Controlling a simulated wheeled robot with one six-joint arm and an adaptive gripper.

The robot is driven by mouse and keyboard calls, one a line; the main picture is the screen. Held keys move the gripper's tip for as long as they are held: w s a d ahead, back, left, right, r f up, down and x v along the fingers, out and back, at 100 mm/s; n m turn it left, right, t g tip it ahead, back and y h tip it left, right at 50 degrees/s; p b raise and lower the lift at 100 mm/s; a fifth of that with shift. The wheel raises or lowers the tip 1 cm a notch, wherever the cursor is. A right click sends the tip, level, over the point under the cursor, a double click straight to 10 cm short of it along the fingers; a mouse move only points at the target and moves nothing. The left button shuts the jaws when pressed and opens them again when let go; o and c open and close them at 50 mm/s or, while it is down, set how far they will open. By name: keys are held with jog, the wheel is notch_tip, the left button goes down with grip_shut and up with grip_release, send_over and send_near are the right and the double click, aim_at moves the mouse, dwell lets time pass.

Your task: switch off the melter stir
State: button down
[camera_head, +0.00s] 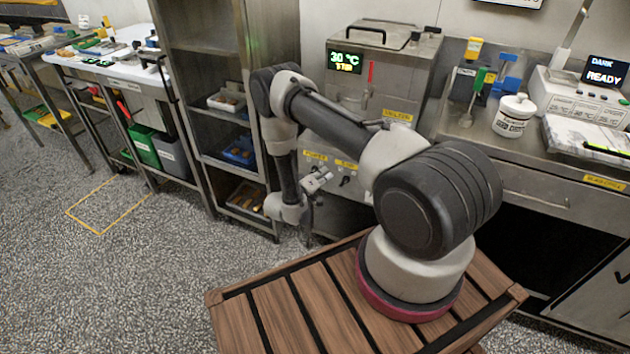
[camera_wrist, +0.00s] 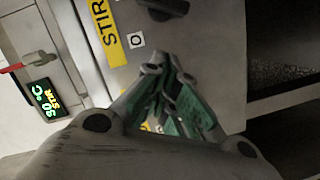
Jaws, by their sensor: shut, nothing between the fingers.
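The melter (camera_head: 385,70) is a steel cabinet with a lidded top. Its display (camera_head: 345,61) reads 30 °C with yellow text below, which looks like STIR in the wrist view (camera_wrist: 43,98). Yellow POWER and STIR labels (camera_head: 346,165) sit on its lower front. In the wrist view, the STIR label (camera_wrist: 108,30) appears sideways, beside a small O mark (camera_wrist: 137,40) and a dark knob (camera_wrist: 165,8), partly cut off at the top edge. My gripper (camera_wrist: 160,68) is shut and empty, its tips pointing at the panel just below the knob in the picture. Contact is not visible.
A red-handled tap (camera_head: 369,75) projects from the melter's front above the labels. A steel rack (camera_head: 205,110) stands close on the left. A counter (camera_head: 540,185) with a white jar (camera_head: 513,116) lies to the right. Open floor (camera_head: 120,260) extends to the left.

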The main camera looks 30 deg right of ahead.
aim_at(345, 181)
jog(key=shift+s+d+f, duration=0.4)
jog(key=shift+s+f, duration=0.05)
jog(key=shift+s, duration=0.15)
jog(key=shift+s+d+f, duration=0.4)
jog(key=shift+s, duration=0.2)
jog(key=shift+a, duration=0.1)
